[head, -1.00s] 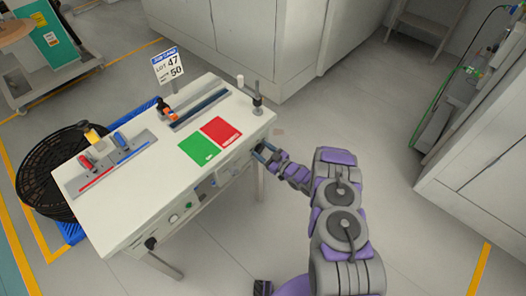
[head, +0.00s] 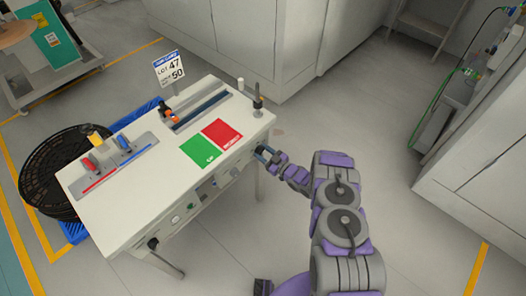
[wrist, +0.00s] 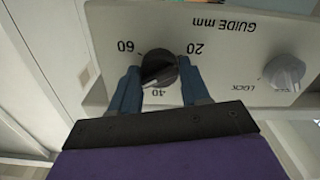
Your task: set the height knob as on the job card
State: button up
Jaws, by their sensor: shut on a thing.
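The job card (head: 169,69) stands upright at the table's back edge; it reads LOT 47 and, below a small unreadable word, 50. In the wrist view a black knob (wrist: 158,68) sits on a pale front panel (wrist: 225,55) labelled GUIDE mm, seen upside down, with marks 20, 40 and 60. Its white pointer line slants to the lower left, between 40 and 60. My gripper (wrist: 160,88) is shut on this knob, one blue finger on each side. In the head view my gripper (head: 264,153) is at the table's right front corner and hides the knob.
A grey LOCK knob (wrist: 284,73) is beside the dial. The white table (head: 130,205) bears a green sheet (head: 201,151), a red sheet (head: 222,134) and slide rails. Another black knob (head: 153,243) is at the table's left front. The floor to the right is open.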

jog(key=o, duration=1)
jog(key=shift+s, duration=0.1)
jog(key=p+v, duration=0.5)
jog(key=v, duration=1.2)
jog(key=shift+d, duration=0.2)
jog(key=shift+f, duration=0.1)
